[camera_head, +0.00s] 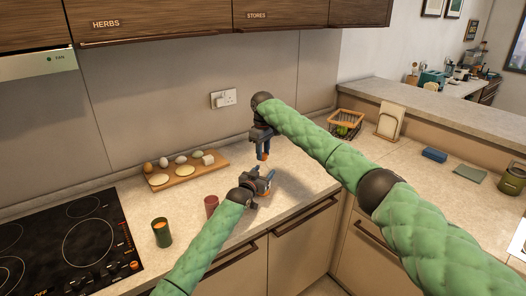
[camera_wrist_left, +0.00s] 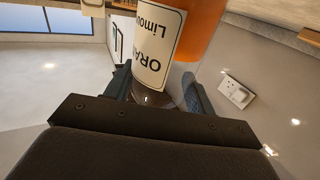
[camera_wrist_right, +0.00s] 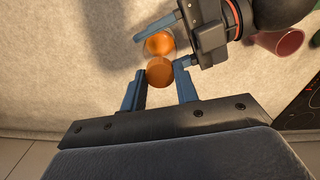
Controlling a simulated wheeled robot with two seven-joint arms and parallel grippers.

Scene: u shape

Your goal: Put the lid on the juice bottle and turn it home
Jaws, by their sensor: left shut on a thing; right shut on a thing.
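The juice bottle shows in the left wrist view with orange juice (camera_wrist_left: 205,30) and a cream label (camera_wrist_left: 158,48). My left gripper (camera_head: 266,180) is shut on it above the counter front; in the head view the gripper mostly hides the bottle. My right gripper (camera_head: 262,152) is above the left one, pointing down, shut on the orange lid (camera_head: 262,157). In the right wrist view the lid (camera_wrist_right: 160,71) sits between the fingertips, and the round bottle top (camera_wrist_right: 160,42) shows just beyond it, slightly offset. The lid appears apart from the bottle; the exact gap cannot be told.
A red cup (camera_head: 211,205) and a green cup with orange contents (camera_head: 162,232) stand left of my left gripper. A board (camera_head: 186,175) with eggs lies behind. The black hob (camera_head: 70,245) is at left. A wire basket (camera_head: 345,122) stands at the back right.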

